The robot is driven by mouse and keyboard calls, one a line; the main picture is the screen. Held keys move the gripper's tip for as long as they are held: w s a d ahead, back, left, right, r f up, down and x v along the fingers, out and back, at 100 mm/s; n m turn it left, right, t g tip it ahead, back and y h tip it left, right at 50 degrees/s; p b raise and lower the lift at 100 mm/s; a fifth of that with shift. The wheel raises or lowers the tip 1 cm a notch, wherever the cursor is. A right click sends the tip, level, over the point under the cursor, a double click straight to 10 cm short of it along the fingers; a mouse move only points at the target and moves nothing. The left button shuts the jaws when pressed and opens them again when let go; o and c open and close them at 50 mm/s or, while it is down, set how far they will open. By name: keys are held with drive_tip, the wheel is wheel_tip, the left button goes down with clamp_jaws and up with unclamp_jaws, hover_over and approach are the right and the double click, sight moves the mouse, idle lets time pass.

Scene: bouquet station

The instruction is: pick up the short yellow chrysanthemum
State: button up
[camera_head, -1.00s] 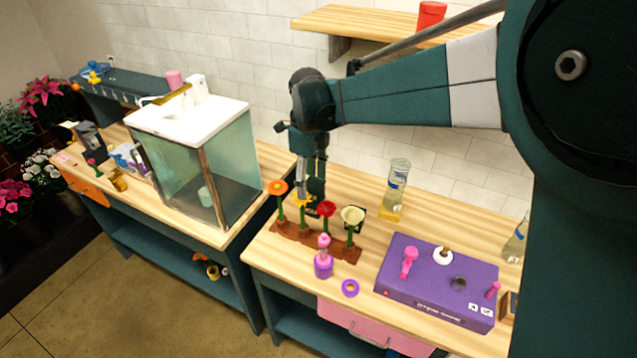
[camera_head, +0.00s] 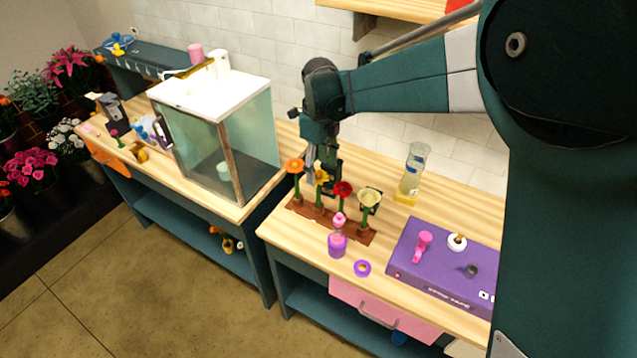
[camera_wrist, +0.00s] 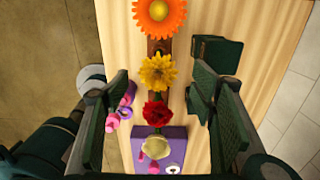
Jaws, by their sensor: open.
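The yellow chrysanthemum (camera_head: 321,176) stands upright on a green stem in a brown rack (camera_head: 299,208). It is between an orange flower (camera_head: 295,166) and a red flower (camera_head: 343,188); a cream bloom (camera_head: 369,197) stands at the rack's right end. My gripper (camera_head: 323,179) points down at the yellow flower, its fingers partly hidden around the bloom. In the wrist view the yellow chrysanthemum (camera_wrist: 158,72) lies between the two spread fingers of my gripper (camera_wrist: 161,83), with visible gaps on both sides. No finger visibly touches it.
In front of the rack are a pink-purple bottle (camera_head: 338,243) and a purple ring (camera_head: 362,268). A purple box (camera_head: 440,262) is to the right, a clear bottle (camera_head: 413,172) behind. A glass tank (camera_head: 250,150) stands left. The table behind the rack is mostly clear.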

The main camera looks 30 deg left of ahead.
drive_tip(key=shift+f, duration=0.2)
hover_over(319, 194)
drive_tip(key=shift+w+a+f, duration=0.15)
drive_tip(key=shift+f, duration=1.1)
drive_tip(key=shift+w+a+f, duration=0.15)
drive_tip(key=shift+f, duration=1.05)
drive_tip(key=c, duration=1)
